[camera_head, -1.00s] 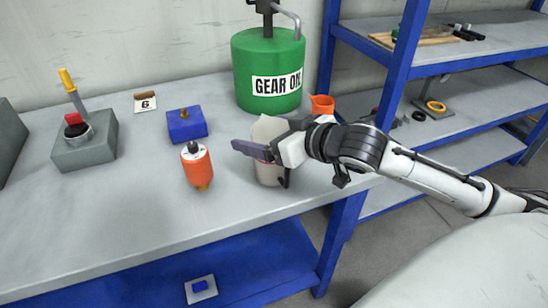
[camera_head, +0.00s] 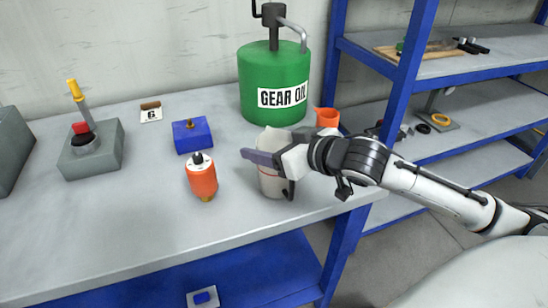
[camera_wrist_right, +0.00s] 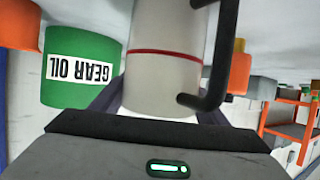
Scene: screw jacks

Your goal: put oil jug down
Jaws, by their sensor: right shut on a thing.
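The oil jug (camera_head: 270,184) is a cream-white cylinder with a thin red band and a black handle. It stands upright near the bench's front edge, right of the orange bottle. My right gripper (camera_head: 265,160) is shut around its upper body, coming in from the right. In the right wrist view the jug (camera_wrist_right: 167,75) fills the middle between my fingers, with its black handle to the right. Its base lies outside that view. I cannot tell for certain whether the base touches the bench. My left gripper is not in view.
The bench top (camera_head: 120,225) is clear at the front left. The green gear oil drum (camera_head: 275,75) and an orange cup (camera_head: 327,118) stand behind. A blue-framed shelf (camera_head: 405,75) is at the right.

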